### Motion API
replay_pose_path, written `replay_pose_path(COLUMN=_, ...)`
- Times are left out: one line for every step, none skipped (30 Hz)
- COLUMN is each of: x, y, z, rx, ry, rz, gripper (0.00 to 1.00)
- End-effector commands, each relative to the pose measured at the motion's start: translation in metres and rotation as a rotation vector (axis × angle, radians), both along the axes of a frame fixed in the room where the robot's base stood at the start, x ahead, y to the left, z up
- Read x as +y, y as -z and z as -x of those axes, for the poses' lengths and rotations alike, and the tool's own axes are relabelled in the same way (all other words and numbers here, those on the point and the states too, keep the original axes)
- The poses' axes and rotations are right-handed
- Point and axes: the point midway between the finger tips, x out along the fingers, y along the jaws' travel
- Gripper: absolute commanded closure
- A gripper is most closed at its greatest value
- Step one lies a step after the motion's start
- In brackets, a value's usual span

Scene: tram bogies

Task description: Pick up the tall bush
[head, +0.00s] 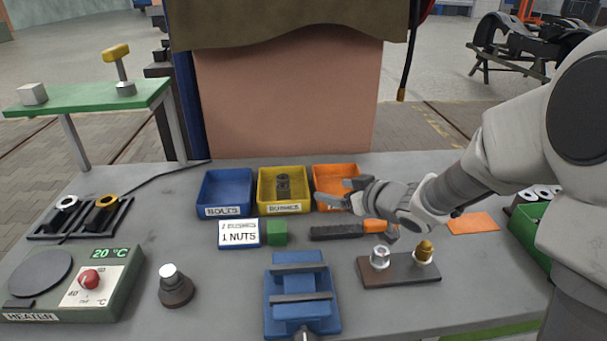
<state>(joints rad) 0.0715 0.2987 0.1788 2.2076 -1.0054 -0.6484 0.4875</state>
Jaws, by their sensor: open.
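The yellow bin (259,186) has a label that seems to read BUSHES. My gripper (341,192) is open and empty at the orange bin (334,171), just right of the yellow bin. Its fingers point left toward the yellow bin and are apart from the bush. My gripper hides part of the orange bin, so its contents and label cannot be seen.
A blue BOLTS bin (226,188) stands left of the yellow bin. In front are a white card (239,234), a green cube (277,232), an orange-and-black tool (340,231) and a blue vise (298,285). A heater (75,284) and a dark knob-like part (175,288) stand front left.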

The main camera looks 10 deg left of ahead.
Motion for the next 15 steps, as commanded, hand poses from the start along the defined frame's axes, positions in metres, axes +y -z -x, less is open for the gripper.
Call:
replay_pose_path(x=0.008, y=0.009, z=0.001, rx=0.006, ry=-0.030, rz=-0.023, gripper=0.16)
replay_pose_path(x=0.011, y=0.011, z=0.002, rx=0.008, ry=-0.046, rz=-0.034, gripper=0.16)
replay_pose_path(x=0.015, y=0.014, z=0.003, rx=0.011, ry=-0.062, rz=-0.048, gripper=0.16)
replay_pose_path(x=0.017, y=0.015, z=0.004, rx=0.013, ry=-0.073, rz=-0.056, gripper=0.16)
replay_pose_path(x=0.020, y=0.016, z=0.004, rx=0.013, ry=-0.081, rz=-0.062, gripper=0.16)
replay_pose_path(x=0.023, y=0.018, z=0.003, rx=0.014, ry=-0.089, rz=-0.066, gripper=0.16)
replay_pose_path(x=0.025, y=0.019, z=0.002, rx=0.014, ry=-0.092, rz=-0.069, gripper=0.16)
replay_pose_path(x=0.028, y=0.021, z=0.000, rx=0.015, ry=-0.095, rz=-0.071, gripper=0.16)
replay_pose_path(x=0.033, y=0.024, z=-0.003, rx=0.015, ry=-0.097, rz=-0.072, gripper=0.16)
replay_pose_path(x=0.037, y=0.026, z=-0.006, rx=0.014, ry=-0.098, rz=-0.073, gripper=0.16)
replay_pose_path(x=0.041, y=0.028, z=-0.010, rx=0.014, ry=-0.098, rz=-0.073, gripper=0.16)
replay_pose_path(x=0.047, y=0.032, z=-0.015, rx=0.015, ry=-0.097, rz=-0.071, gripper=0.16)
replay_pose_path(x=0.052, y=0.035, z=-0.019, rx=0.015, ry=-0.097, rz=-0.072, gripper=0.16)
replay_pose_path(x=0.056, y=0.038, z=-0.023, rx=0.015, ry=-0.097, rz=-0.072, gripper=0.16)
replay_pose_path(x=0.063, y=0.041, z=-0.029, rx=0.014, ry=-0.097, rz=-0.071, gripper=0.16)
